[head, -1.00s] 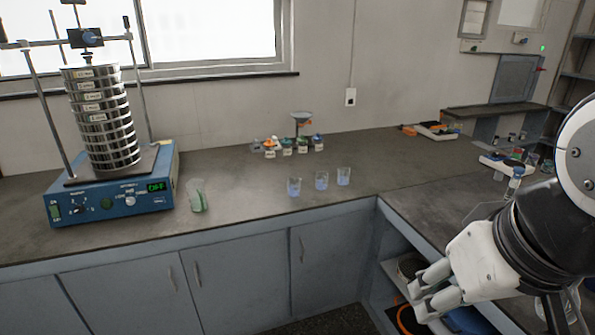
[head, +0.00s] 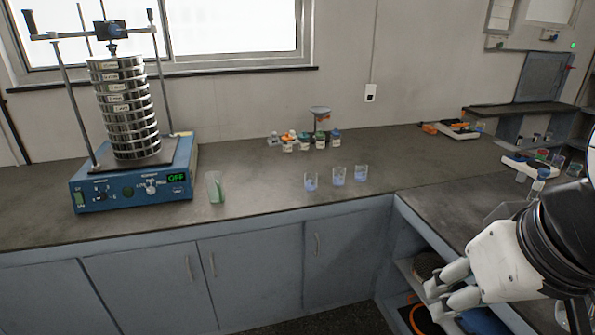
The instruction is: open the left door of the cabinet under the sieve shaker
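The blue sieve shaker (head: 130,190) with its stack of metal sieves (head: 125,110) stands on the left of the counter. Its display reads OFF. Below the counter are blue-grey cabinet doors, all shut. One door (head: 150,285) lies under the shaker, with a vertical handle (head: 189,267) near its right edge. The door to its right (head: 255,275) has a handle (head: 212,264) near its left edge. My gripper (head: 437,288) is at the lower right, far from these doors and in front of the open shelves. Its fingers look apart, and nothing shows between them.
A beaker with green contents (head: 215,188) stands right of the shaker. Small jars (head: 304,142) sit farther back. The right-hand counter (head: 450,212) borders my arm. The floor (head: 320,325) before the doors looks clear.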

